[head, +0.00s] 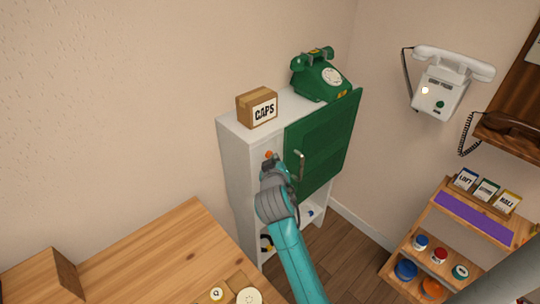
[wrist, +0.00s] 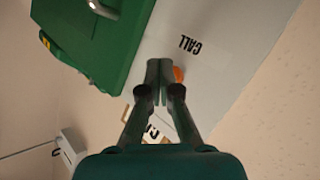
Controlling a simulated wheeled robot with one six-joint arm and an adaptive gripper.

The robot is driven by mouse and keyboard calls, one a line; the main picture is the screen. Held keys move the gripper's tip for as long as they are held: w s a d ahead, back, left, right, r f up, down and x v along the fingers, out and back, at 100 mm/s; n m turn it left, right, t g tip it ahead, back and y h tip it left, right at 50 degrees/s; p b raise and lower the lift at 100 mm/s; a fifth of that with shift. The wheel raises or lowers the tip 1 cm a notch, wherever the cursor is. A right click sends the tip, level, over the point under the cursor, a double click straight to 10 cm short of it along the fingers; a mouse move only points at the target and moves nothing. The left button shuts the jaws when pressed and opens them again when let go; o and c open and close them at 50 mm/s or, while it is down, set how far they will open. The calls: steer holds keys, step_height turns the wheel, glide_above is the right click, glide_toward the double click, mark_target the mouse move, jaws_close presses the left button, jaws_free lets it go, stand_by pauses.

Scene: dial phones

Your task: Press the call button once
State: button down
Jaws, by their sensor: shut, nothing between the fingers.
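The call button (head: 268,154) is a small orange knob on the white cabinet's (head: 238,165) front face, left of the green door. In the wrist view the button (wrist: 179,75) shows just right of my fingertips, partly hidden by them. The word CALL appears upside down on the white panel near it. My gripper (head: 269,163) is shut and empty, with its tips very close to the button. In the wrist view my gripper (wrist: 160,67) points at the white panel; I cannot tell whether it touches.
The green door (head: 320,145) with a metal handle is right of my gripper. A CAPS box (head: 257,106) and a green dial phone (head: 320,80) stand on the cabinet. A white phone (head: 440,88) hangs on the right wall. A wooden table (head: 150,255) is at lower left.

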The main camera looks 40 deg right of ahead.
steer(key=shift+s, duration=0.55)
steer(key=shift+s+d, duration=0.1)
steer(key=shift+s, duration=2.4)
